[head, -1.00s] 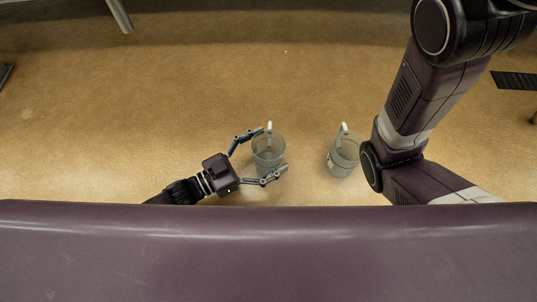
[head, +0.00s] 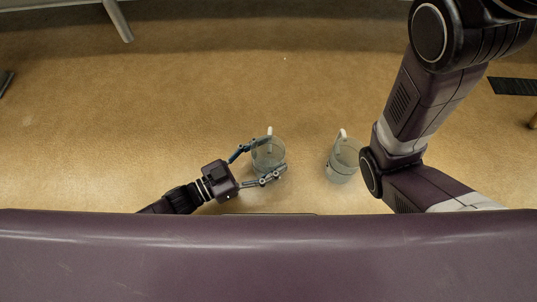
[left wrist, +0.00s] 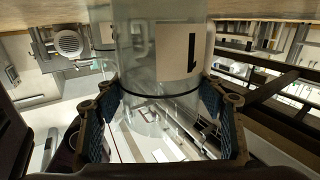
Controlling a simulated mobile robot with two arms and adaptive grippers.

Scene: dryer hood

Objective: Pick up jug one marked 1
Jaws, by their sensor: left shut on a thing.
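Jug one (head: 268,158) is a clear jug with a pale handle, standing left of a second similar jug. In the left wrist view the jug (left wrist: 150,60) fills the middle, with a white label marked 1 (left wrist: 184,52) and a dark band below it. My left gripper (head: 270,160) is shut on the jug, one finger on each side of it; its blue-padded fingers also show in the left wrist view (left wrist: 163,108). My right arm comes in at the right of the head view, but its gripper is out of view.
The second clear jug (head: 342,160) stands to the right, between jug one and my right arm, with a clear gap between the jugs. The tan surface (head: 200,90) beyond the jugs is open. A grey leg (head: 118,18) is at the far upper left.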

